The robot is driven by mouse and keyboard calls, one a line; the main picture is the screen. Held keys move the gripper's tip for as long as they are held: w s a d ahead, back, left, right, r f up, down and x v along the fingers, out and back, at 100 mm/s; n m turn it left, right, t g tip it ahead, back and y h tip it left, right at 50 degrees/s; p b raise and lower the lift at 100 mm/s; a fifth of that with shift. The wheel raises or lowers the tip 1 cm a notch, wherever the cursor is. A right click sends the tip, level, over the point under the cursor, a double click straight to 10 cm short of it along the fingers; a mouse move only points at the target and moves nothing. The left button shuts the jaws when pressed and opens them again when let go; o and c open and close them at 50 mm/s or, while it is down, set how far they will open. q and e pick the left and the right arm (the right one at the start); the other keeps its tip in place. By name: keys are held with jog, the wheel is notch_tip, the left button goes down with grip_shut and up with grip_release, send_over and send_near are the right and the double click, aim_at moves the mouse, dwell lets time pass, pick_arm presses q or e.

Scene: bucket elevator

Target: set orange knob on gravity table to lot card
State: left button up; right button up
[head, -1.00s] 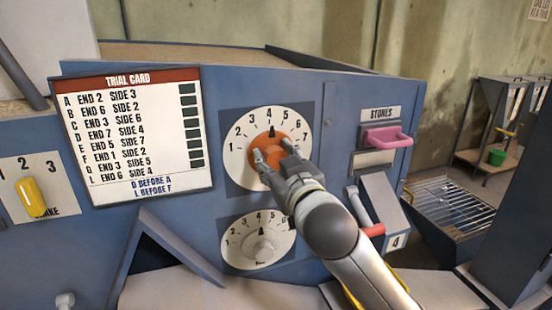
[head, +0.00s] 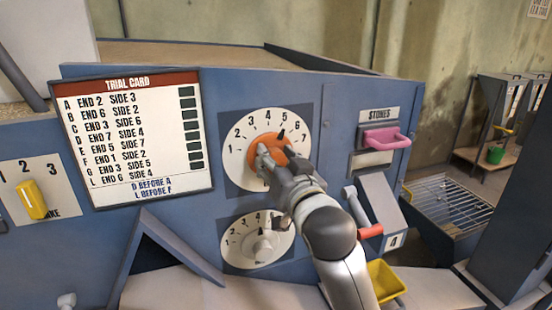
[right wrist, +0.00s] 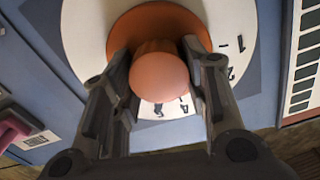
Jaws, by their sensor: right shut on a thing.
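The orange knob (head: 270,147) sits on a round white dial (head: 236,165) numbered 1 to 7 on the blue machine. Its dark pointer leans up and right, at about 5. My right gripper (head: 264,160) is shut on the knob and partly covers it. In the right wrist view, a finger stands on each side of the orange knob (right wrist: 160,75). A card headed "TRIAL CARD" (head: 130,140) hangs to the left, with lettered rows of END and SIDE numbers. No card labelled lot card shows. My left gripper is out of view.
A white knob (head: 263,247) on a second numbered dial is below, close under my right gripper. A yellow switch (head: 32,199) is at left. A pink handle (head: 384,139) and a red-tipped lever (head: 370,231) are at right. A yellow bin (head: 386,280) is below.

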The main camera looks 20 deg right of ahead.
jog(key=o, duration=1)
jog(key=shift+w, duration=0.1)
jog(key=shift+s, duration=0.2)
jog(key=s, duration=0.7)
jog(key=shift+d, duration=0.1)
jog(key=shift+f, duration=0.15)
